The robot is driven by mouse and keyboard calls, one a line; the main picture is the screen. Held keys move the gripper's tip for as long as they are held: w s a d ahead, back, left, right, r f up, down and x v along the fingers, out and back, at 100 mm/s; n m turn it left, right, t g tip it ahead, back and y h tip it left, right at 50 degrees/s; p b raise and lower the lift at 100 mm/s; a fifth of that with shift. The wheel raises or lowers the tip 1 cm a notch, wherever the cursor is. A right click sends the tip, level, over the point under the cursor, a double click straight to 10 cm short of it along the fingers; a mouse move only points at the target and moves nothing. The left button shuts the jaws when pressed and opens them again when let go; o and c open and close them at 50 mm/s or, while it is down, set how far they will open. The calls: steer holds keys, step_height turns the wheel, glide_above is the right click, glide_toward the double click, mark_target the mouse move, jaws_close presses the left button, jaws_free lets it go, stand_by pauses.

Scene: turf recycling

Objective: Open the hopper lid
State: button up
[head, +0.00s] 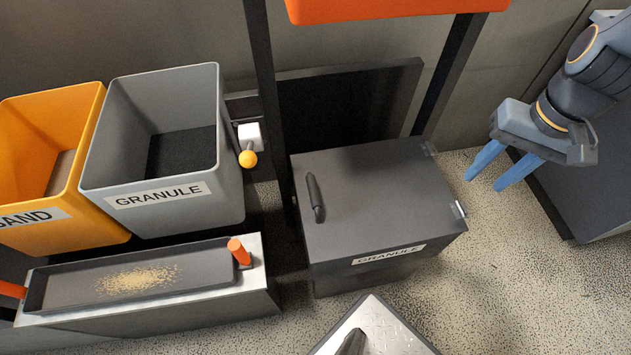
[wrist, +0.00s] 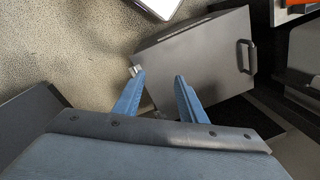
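The hopper (head: 345,266) is a dark grey box labelled GRANULE on its front, standing on the speckled floor. Its flat lid (head: 380,200) is shut, with a black bar handle (head: 316,198) near the left edge and hinges on the right edge. My gripper (head: 483,177) is open and empty, up and to the right of the hopper, with its blue fingers pointing down-left. In the wrist view the lid (wrist: 200,58) lies beyond the fingertips, and the handle (wrist: 246,57) is on its far right side.
A grey GRANULE bin (head: 225,190) and an orange SAND bin (head: 100,225) stand at the left. A tray (head: 60,292) with sandy grains and orange handles sits before them. Black posts (head: 262,90) and an orange part (head: 400,8) rise behind the hopper.

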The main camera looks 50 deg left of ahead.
steer(key=s+a+f+n, duration=0.2)
steer(key=s+a+f, duration=0.1)
steer(key=a, duration=0.5)
steer(key=s+a+f+n, duration=0.1)
steer(key=s+a+f, duration=0.1)
steer(key=a, duration=0.6)
steer(key=n+g, duration=0.1)
steer(key=n, duration=0.2)
glide_above(314, 186)
steer(key=w, duration=0.1)
step_height(314, 186, down, 7)
steer(key=shift+s+d+f, duration=0.1)
steer(key=shift+s+f, duration=0.05)
steer(key=shift+f, duration=0.95)
steer(key=shift+s+a+f, duration=0.1)
steer(key=shift+s+f, duration=0.1)
steer(key=shift+f, duration=0.95)
steer(key=shift+s+d+f, duration=0.1)
steer(key=shift+s+f, duration=0.05)
steer(key=shift+f, duration=0.95)
jaws_close()
